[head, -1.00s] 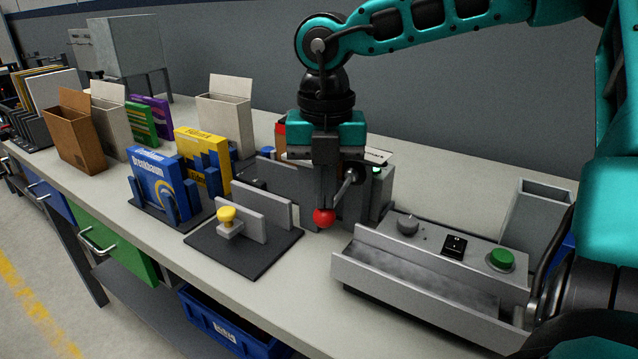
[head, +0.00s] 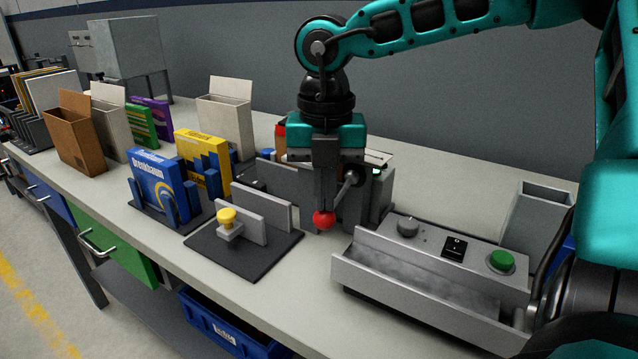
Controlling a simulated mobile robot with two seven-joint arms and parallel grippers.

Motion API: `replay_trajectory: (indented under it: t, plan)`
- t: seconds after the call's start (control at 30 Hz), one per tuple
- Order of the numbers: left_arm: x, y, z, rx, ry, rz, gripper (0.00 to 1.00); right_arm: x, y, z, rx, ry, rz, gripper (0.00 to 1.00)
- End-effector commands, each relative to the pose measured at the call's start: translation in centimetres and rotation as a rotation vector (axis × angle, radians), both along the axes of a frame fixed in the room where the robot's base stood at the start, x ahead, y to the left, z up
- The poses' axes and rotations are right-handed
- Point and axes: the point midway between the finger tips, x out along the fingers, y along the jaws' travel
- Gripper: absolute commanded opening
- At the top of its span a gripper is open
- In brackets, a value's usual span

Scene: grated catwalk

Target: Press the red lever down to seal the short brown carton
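The red lever's ball knob (head: 323,220) is at the end of a grey rod (head: 349,186) that slopes down from a grey machine (head: 381,190). My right gripper (head: 325,207) points straight down with its fingers together, tips at the top of the red knob and apparently touching it. A brown carton (head: 76,143) stands at the far left of the bench with its flap up, away from the lever. My gripper hides much of the machine, and I cannot tell whether a carton is inside. My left gripper is out of view.
A grey control box with a green button (head: 501,260) and trough (head: 420,290) lies right of the lever. A dark plate with a yellow knob (head: 227,215) lies left. Blue (head: 155,185) and yellow (head: 203,155) boxes stand in holders; pale cartons (head: 225,120) stand behind.

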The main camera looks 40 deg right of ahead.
Motion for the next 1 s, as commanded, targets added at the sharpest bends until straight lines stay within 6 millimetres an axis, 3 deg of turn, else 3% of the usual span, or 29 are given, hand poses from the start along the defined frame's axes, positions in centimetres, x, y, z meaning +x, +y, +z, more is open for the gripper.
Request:
replay_trajectory:
  t: [0.37, 1.0]
  plan:
    - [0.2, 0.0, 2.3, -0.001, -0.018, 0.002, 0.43, -0.1, 0.0, 3.0, 0.0, 0.004, -0.001, 0.0]
    - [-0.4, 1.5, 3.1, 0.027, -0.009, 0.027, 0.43, 0.0, 0.0, 8.3, -0.001, 0.001, 0.0, 0.0]
